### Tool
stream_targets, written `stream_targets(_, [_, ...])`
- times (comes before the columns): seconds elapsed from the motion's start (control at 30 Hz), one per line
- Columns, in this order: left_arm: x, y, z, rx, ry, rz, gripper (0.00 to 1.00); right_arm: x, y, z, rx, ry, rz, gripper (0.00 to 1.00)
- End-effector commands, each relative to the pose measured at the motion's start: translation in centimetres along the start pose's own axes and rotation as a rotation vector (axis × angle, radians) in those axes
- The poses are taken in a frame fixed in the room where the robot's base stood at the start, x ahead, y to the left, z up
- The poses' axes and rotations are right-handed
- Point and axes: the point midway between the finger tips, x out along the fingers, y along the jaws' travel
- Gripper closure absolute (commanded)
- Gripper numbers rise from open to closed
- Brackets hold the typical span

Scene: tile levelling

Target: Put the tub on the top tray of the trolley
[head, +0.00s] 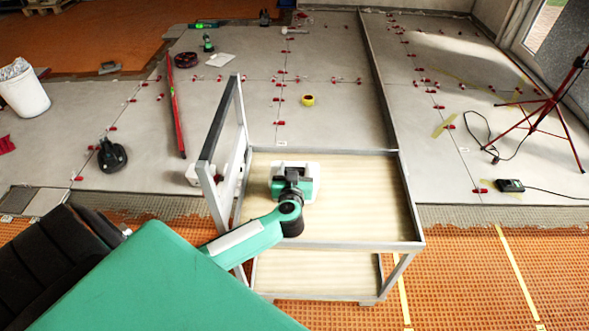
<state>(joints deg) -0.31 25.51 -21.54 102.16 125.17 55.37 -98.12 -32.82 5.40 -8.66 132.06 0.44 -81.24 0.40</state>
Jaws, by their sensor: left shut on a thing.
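The trolley (411,215) stands ahead of me, a grey metal frame with a pale wood top tray (360,195) and a lower shelf. My left gripper (292,170) reaches over the left part of the top tray. It is shut on a white tub (314,169), which is mostly hidden under the gripper and wrist. The tub is within the tray's outline; I cannot tell whether it touches the tray or hangs just above it. My right gripper is not in view.
The trolley's raised handle frame (207,145) stands left of my left gripper. The tray's right side is clear. A white bucket (24,92), black suction lifter (112,155), red level (175,110), yellow tape roll (308,100) and red tripod (548,105) stand or lie on the floor beyond.

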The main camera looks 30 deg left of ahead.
Motion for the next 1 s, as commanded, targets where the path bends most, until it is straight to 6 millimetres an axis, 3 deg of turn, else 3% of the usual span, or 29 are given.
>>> stream_targets(0.03, [0.0,0.0,0.0,0.0,0.0,0.0,0.4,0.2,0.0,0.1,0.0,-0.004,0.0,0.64])
stream_targets(0.1, [0.0,0.0,0.0,0.0,0.0,0.0,0.26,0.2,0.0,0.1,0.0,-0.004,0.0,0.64])
stream_targets(0.13, [0.0,0.0,0.0,0.0,0.0,0.0,0.24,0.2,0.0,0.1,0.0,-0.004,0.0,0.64])
stream_targets(0.5, [-0.2,0.0,-0.2,0.0,0.0,0.001,0.24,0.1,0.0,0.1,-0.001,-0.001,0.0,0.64])
stream_targets(0.6, [-1.8,0.0,-0.3,0.001,-0.002,0.001,0.24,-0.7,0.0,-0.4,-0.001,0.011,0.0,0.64])
stream_targets(0.7, [-3.9,0.0,-0.3,0.0,-0.004,0.003,0.24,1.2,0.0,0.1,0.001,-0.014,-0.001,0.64])
stream_targets(1.0, [-10.0,0.0,-0.2,0.001,-0.003,0.002,0.24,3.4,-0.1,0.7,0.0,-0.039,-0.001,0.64])
